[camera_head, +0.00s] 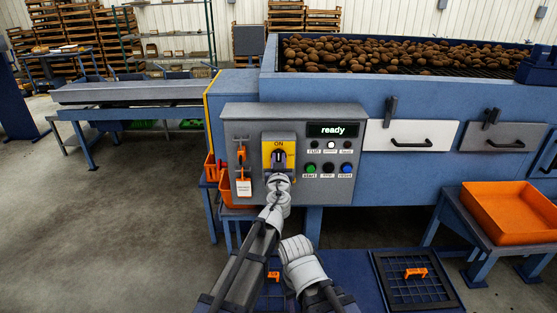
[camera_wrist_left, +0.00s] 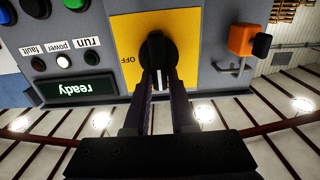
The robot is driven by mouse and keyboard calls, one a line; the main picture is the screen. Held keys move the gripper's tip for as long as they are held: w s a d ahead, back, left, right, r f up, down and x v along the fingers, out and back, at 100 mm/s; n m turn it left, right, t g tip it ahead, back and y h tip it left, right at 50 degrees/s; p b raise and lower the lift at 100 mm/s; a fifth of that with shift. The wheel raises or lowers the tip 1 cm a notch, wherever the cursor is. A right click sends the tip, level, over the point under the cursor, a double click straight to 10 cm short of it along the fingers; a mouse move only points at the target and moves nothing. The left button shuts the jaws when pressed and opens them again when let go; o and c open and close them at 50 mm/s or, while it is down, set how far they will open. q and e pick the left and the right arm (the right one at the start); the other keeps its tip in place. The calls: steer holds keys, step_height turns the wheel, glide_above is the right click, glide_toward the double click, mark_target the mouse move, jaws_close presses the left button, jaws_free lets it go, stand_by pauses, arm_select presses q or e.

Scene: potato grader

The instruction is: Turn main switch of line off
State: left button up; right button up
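The main switch is a black rotary knob (camera_wrist_left: 157,48) on a yellow plate (camera_head: 268,150) at the left of the grey control panel (camera_head: 240,118). Its white mark lines up with the ON label above it in the head view; the OFF label (camera_wrist_left: 128,60) is at its side in the wrist view. My left gripper (camera_head: 279,166) is at the knob, with its fingers (camera_wrist_left: 163,88) on either side of the knob's handle. Whether they press on it is unclear.
The panel display (camera_head: 332,130) reads "ready", and the white power lamp (camera_head: 331,145) is lit. Green (camera_head: 310,168), black and blue (camera_head: 347,169) buttons sit right of the switch. An orange padlock (camera_wrist_left: 242,40) hangs beside it. An orange tray (camera_head: 500,212) stands at right.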

arm_select(q)
jaws_close()
stand_by(0.3)
steer(key=m, duration=0.4)
steer(key=shift+d, duration=0.3)
steer(key=m, duration=0.4)
steer(key=f+m+b, duration=0.1)
steer(key=m, duration=0.4)
steer(key=d+m, duration=0.1)
steer(key=m, duration=0.3)
steer(key=shift+s+d+f+m+b, duration=0.1)
steer(key=shift+f+m+b, duration=0.2)
steer(key=shift+f+b, duration=0.1)
steer(key=shift+m, duration=0.3)
